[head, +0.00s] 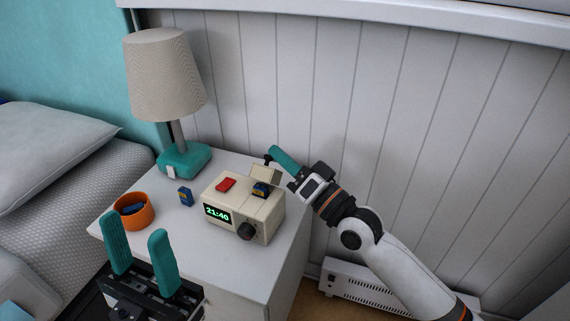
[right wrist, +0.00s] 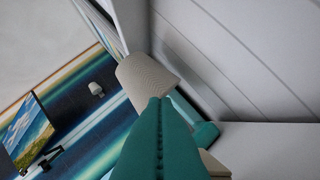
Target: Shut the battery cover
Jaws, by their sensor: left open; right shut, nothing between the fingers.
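A cream clock (head: 256,214) reading 21:40 stands on the bedside table. Its battery cover (head: 265,175) is a cream flap standing up, open, at the back right of the clock's top. A blue battery (head: 261,189) shows in the compartment in front of the flap. My right gripper (head: 272,155) is shut and empty, just behind and above the raised cover; whether it touches the cover cannot be told. Its closed teal fingers fill the middle of the right wrist view (right wrist: 158,110). My left gripper (head: 135,226) is open and empty at the table's front left.
An orange bowl (head: 134,223) holds something dark blue. A lamp with a teal base (head: 184,162) stands at the back left. The panelled wall (head: 400,110) rises behind; a white heater (head: 370,288) is on the floor at right.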

